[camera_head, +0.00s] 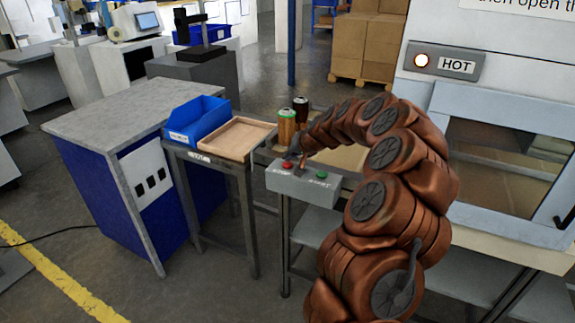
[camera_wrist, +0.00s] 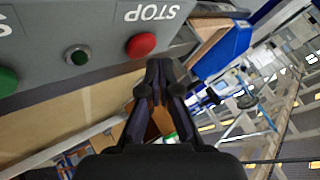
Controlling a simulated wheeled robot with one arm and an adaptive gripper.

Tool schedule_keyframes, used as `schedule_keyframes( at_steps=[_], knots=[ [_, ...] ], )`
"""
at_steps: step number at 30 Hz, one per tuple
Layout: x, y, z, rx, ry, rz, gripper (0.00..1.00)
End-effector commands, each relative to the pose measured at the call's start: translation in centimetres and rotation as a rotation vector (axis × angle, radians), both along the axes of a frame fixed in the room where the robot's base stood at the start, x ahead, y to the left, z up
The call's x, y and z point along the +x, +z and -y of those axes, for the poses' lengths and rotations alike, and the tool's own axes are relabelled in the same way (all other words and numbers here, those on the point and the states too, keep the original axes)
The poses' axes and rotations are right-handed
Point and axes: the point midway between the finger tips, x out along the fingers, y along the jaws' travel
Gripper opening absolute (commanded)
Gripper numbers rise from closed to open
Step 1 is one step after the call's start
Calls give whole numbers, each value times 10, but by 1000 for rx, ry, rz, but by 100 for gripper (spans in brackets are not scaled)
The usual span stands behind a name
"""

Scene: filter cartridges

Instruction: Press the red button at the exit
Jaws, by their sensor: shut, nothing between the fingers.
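A grey control box (camera_head: 300,188) sits at the front edge of a bench, with a red button (camera_head: 288,164) on its left and a green button (camera_head: 321,175) on its right. In the wrist view the red button (camera_wrist: 141,45) lies next to the upside-down word STOP. The green button (camera_wrist: 7,80) is at the left edge there. In the head view my arm's end is just above the box.
A wooden tray (camera_head: 236,138) and a blue bin (camera_head: 198,119) stand on a small table left of the box. Two cylindrical cartridges, one green-topped (camera_head: 287,127) and one dark (camera_head: 301,107), stand behind it. A machine with a HOT lamp (camera_head: 421,60) is at the right.

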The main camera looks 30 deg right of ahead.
Motion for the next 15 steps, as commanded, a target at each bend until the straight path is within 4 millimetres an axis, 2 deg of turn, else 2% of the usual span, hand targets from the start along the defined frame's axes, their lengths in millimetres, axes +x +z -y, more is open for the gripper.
schedule_keyframes(
  at_steps=[15],
  knots=[
    [0,37,0,-1,0,1,0]
  ],
)
